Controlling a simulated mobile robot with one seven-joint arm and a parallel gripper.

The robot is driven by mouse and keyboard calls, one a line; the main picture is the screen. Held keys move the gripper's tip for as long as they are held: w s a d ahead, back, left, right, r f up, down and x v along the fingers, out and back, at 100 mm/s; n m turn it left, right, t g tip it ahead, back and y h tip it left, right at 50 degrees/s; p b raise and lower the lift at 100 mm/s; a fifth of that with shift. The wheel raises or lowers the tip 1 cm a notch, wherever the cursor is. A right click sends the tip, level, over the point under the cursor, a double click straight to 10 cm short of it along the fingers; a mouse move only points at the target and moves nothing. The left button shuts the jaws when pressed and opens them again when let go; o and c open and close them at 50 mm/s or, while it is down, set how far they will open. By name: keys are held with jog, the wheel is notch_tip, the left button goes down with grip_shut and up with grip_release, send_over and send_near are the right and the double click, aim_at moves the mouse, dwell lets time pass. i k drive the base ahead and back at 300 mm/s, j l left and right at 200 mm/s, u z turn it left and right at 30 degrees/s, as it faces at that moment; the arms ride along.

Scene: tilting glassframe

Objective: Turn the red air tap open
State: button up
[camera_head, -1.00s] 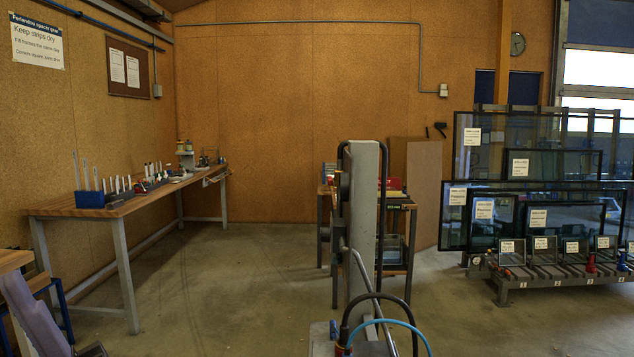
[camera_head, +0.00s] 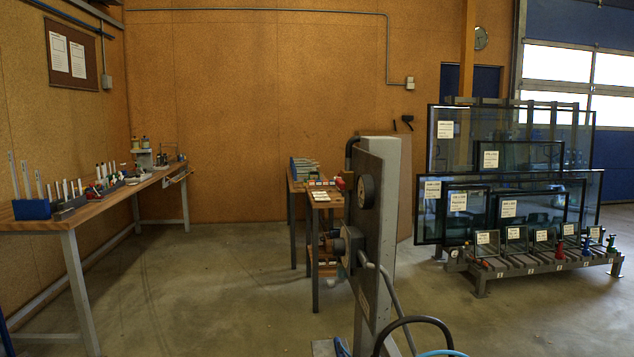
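I cannot pick out the red air tap for certain. A grey upright post (camera_head: 384,230) stands close in the middle, with a round dark gauge (camera_head: 366,191) and a round fitting (camera_head: 348,246) on its left side. A black hose (camera_head: 412,320) and a blue hose (camera_head: 440,353) curve at its foot. A small red shape (camera_head: 340,182) shows beside the post, seemingly on the small bench behind. Another red object (camera_head: 559,252) stands on the front of the glass rack (camera_head: 545,265). My gripper is not in view.
A long workbench (camera_head: 100,205) with tools runs along the left wall. A small bench (camera_head: 318,200) stands behind the post. Framed glass panes (camera_head: 500,150) lean on the rack at right. The floor (camera_head: 220,280) between the workbench and post is clear.

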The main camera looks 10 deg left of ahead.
aim_at(338, 181)
jog(key=i+j, duration=0.15)
jog(key=j, duration=0.2)
jog(key=i+j+u, duration=0.15)
jog(key=i+j, duration=0.35)
jog(key=i, duration=0.05)
